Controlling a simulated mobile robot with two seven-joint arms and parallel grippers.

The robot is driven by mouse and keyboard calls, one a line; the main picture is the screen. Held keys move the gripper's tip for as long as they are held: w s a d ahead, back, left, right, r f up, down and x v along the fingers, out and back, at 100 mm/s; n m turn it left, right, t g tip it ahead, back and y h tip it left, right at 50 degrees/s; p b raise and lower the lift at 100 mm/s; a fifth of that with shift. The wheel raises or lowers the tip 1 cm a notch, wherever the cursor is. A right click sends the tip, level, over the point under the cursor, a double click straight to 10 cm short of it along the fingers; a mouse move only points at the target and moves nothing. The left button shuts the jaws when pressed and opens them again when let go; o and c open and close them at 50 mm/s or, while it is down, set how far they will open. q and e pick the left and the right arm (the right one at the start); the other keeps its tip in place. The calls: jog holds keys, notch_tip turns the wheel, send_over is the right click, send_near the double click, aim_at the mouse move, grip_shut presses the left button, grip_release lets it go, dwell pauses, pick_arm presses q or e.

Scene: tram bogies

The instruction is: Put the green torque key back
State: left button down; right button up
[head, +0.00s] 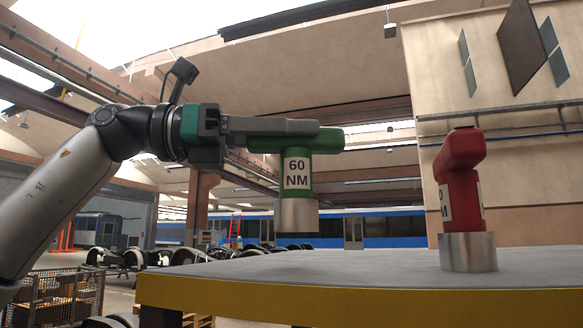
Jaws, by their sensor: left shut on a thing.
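The green torque key (297,180) has a green T-shaped top, a white "60 NM" label and a silver socket at its lower end. My left gripper (295,129) comes in from the left and is shut on the key's green top. The key hangs upright, with its socket above the level of the table top (353,268). From this low angle I cannot tell how far it is from the table's edge. A red torque key (461,190) stands upright on the table at the right, its label partly turned away. My right gripper is not in view.
The table has a yellow front edge (400,302), and its grey top looks clear left of the red key. A wire crate (58,297) stands low at the left. Wheelsets (130,258) and a blue and white tram (385,228) are far behind.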

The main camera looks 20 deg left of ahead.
aim_at(291, 160)
pick_arm(q)
notch_tip(291, 160, down, 3)
jog(key=shift+a+f, duration=0.1)
jog(key=shift+f, duration=0.1)
jog(key=shift+b, duration=0.3)
jog(key=shift+f, duration=0.15)
jog(key=c, duration=0.5)
grip_release()
jog(key=shift+r, duration=0.25)
jog(key=b+v, duration=0.1)
jog(key=v, duration=1.1)
jog(key=shift+f, duration=0.15)
